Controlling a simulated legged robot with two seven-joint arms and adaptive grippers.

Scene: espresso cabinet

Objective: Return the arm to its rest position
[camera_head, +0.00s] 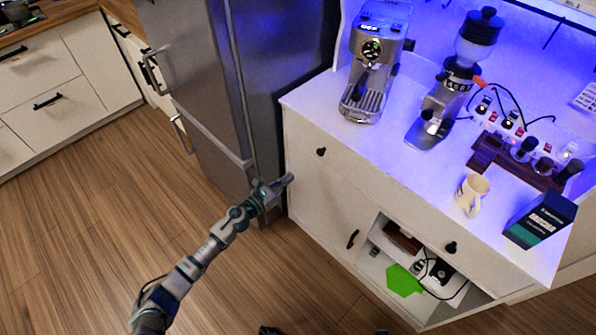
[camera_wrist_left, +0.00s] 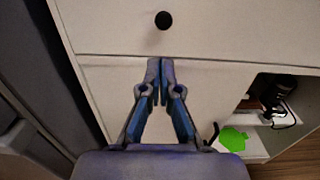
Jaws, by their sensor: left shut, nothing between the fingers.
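My left gripper (camera_head: 284,182) is stretched out in front of the white cabinet (camera_head: 318,199), near its left edge in the head view. In the left wrist view its two fingers (camera_wrist_left: 160,68) are together, with nothing between them. The fingertips show just below a drawer with a round black knob (camera_wrist_left: 163,20). I cannot tell whether they touch the cabinet front. My right gripper is not clearly in view; only a small dark shape shows at the bottom edge of the head view.
An espresso machine (camera_head: 372,62), a grinder (camera_head: 447,92), a cream mug (camera_head: 471,194) and a dark box (camera_head: 540,220) stand on the cabinet. An open lower compartment holds a green item (camera_head: 403,281). A steel fridge (camera_head: 215,85) stands left. Wooden floor (camera_head: 75,240) is clear.

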